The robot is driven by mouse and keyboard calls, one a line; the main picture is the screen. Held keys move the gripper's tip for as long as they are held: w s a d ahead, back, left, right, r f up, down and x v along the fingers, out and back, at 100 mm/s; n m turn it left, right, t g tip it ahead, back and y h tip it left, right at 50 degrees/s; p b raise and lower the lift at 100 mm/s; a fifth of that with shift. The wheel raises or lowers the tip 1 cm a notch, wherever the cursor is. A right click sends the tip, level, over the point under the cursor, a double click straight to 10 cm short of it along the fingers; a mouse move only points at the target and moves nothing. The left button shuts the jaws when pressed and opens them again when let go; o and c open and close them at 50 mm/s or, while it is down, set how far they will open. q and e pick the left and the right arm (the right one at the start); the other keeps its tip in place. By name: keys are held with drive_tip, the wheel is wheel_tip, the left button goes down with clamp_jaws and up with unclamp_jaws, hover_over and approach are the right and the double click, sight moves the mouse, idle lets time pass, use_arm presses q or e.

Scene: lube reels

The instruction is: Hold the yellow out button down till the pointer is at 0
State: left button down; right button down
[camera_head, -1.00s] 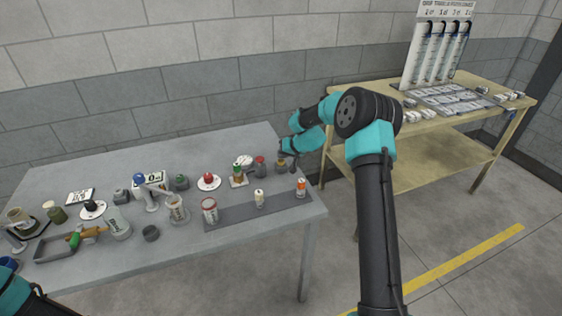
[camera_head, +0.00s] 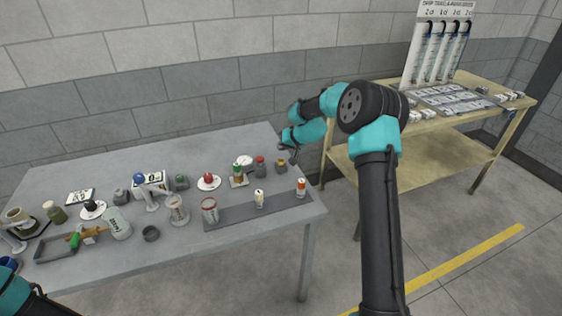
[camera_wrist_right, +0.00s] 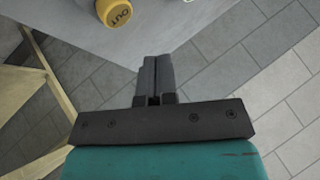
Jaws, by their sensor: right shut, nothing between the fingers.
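The yellow out button (camera_wrist_right: 118,12), marked OUT, is at the top edge of the right wrist view, partly cut off. In the head view the yellow-topped button (camera_head: 281,162) stands near the table's right end. My right gripper (camera_wrist_right: 157,60) is shut and empty, apart from the button and below and right of it in the wrist view. In the head view this gripper (camera_head: 290,156) is small and dark beside the button. A small white round dial (camera_head: 244,160) stands left of the button; its pointer is too small to read. My left gripper is out of view.
The grey table (camera_head: 110,262) holds several bottles, jars and tools. A grey strip (camera_head: 235,213) with small containers lies in front. A wooden bench (camera_head: 400,165) stands to the right, with floor between.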

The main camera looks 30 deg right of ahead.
drive_tip(key=shift+r, duration=1)
drive_tip(key=shift+f, duration=0.1)
